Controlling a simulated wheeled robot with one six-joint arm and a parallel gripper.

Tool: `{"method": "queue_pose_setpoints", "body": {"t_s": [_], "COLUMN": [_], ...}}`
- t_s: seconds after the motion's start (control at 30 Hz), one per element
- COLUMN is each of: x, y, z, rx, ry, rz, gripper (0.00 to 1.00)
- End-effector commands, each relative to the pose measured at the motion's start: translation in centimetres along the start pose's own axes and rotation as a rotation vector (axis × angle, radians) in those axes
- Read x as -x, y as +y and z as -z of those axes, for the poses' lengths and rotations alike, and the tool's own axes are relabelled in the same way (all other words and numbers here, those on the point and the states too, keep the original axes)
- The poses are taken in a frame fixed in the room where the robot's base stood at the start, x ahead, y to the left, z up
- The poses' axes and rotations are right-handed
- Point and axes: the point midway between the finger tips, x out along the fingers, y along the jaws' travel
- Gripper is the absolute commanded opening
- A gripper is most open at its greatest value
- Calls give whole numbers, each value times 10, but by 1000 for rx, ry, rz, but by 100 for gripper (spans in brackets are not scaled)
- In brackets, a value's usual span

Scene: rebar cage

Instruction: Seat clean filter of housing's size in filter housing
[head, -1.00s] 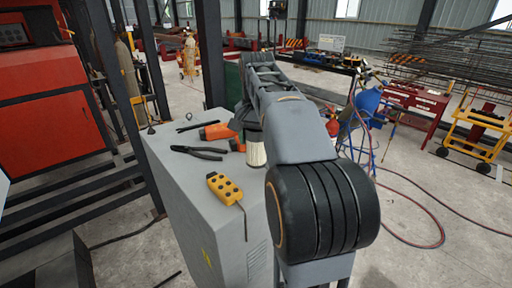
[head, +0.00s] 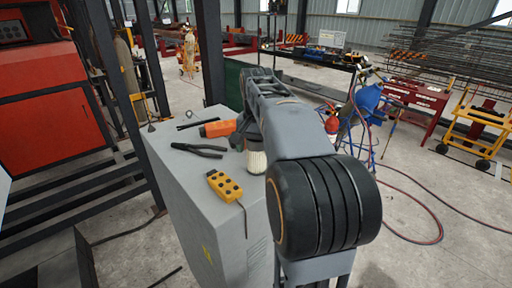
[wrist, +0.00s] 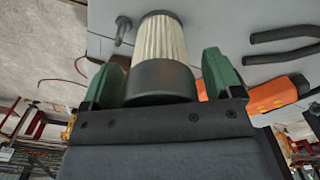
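A pleated off-white filter (head: 256,160) with a dark end cap stands on the grey cabinet top in the head view, partly behind my arm. In the wrist view the filter (wrist: 158,42) has its black cap toward me. My gripper (wrist: 163,80) has its two green fingers on either side of the cap. A thin gap shows by the right finger, so it looks open around the filter. In the head view the fingers are hidden behind my arm. I cannot make out the filter housing in either view.
A dark post (head: 211,55) rises behind the cabinet. Red machinery (head: 50,110) is at left; hoses lie on the floor at right.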

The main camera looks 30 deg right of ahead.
Motion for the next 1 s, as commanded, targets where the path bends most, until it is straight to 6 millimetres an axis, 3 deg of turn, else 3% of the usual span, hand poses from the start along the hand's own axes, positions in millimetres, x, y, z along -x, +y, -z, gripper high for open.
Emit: {"method": "queue_pose_setpoints", "body": {"t_s": [0.37,0.8,1.0], "x": [7,87,111], "y": [0,0,0], "z": [0,1,1], "rx": [0,0,0], "ry": [1,2,1], "rz": [1,1,1], "gripper": [88,88,88]}}
